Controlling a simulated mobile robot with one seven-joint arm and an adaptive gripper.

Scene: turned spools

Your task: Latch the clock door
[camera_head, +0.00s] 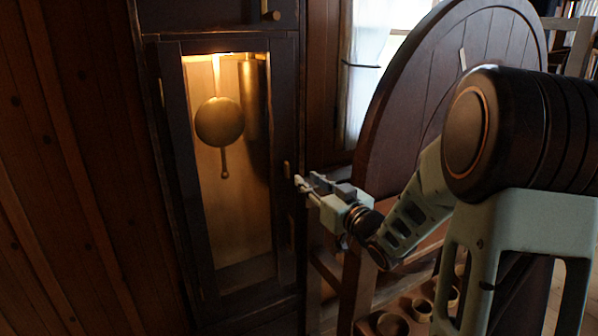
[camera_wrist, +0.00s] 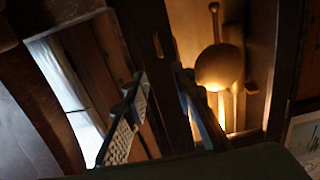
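The clock door (camera_head: 284,110) is a dark wooden frame around a lit pane. It looks closed or nearly so; a small gap cannot be ruled out. A small brass latch piece (camera_head: 287,170) sits upright on its right stile. A second slim upright piece (camera_head: 291,231) is lower down; I cannot tell if it is a handle. My gripper (camera_head: 307,182) is just right of the upper piece, apparently close to the door edge. In the wrist view my gripper (camera_wrist: 158,78) shows two separated fingers with nothing between them. A small upright piece (camera_wrist: 157,45) shows beyond the fingertips.
The round brass pendulum (camera_head: 220,122) hangs inside the case and also shows in the wrist view (camera_wrist: 220,67). A large round wooden tabletop (camera_head: 415,95) stands tilted up behind my arm. Cups (camera_head: 392,323) sit low down. A bright window (camera_head: 375,70) is behind.

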